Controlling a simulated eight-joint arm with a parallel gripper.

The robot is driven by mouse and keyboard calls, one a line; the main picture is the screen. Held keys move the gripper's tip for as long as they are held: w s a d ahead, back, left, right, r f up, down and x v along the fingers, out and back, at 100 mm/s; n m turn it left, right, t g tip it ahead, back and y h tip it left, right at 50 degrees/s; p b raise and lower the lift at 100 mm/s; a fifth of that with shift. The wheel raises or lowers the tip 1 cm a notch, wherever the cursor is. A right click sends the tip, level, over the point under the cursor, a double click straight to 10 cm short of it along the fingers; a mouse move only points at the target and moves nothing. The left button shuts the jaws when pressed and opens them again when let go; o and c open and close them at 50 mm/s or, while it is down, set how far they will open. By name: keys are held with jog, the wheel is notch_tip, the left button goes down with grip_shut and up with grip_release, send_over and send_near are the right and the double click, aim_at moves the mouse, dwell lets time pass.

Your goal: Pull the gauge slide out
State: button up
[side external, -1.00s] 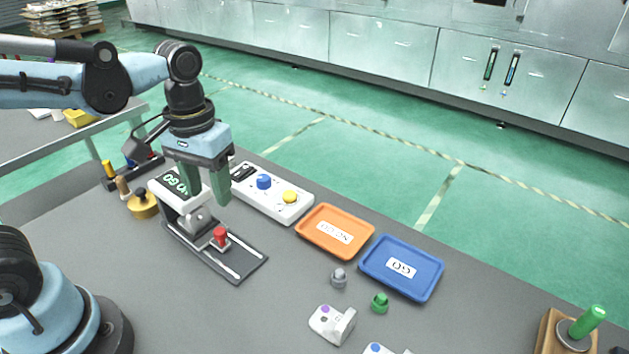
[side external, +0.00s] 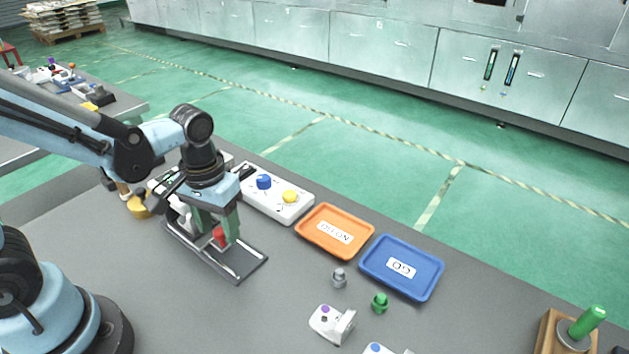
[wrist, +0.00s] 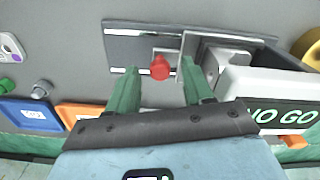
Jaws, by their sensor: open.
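The gauge slide's red knob (side external: 219,235) stands on the dark rail plate (side external: 240,267) of the gauge, beside its light block. In the wrist view the red knob (wrist: 160,67) lies between and just beyond my two green fingertips. My gripper (side external: 216,238) is open, pointing down over the rail with a finger on either side of the knob. I cannot tell whether either finger touches it. The gauge's display (wrist: 281,115) reads NO GO in the wrist view. My gripper hides much of the gauge body in the side view.
A white control box (side external: 272,197) with blue and yellow knobs stands behind the gauge. An orange tray (side external: 318,244) and a blue tray (side external: 416,289) lie to the right. A brass piece (side external: 139,207) is at left.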

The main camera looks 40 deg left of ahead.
grip_shut()
jog(key=shift+d, duration=0.1)
dwell(0.3)
jog(key=d, duration=1)
jog(key=shift+d, duration=0.2)
grip_release()
notch_tip(320, 180, up, 12)
dwell(0.7)
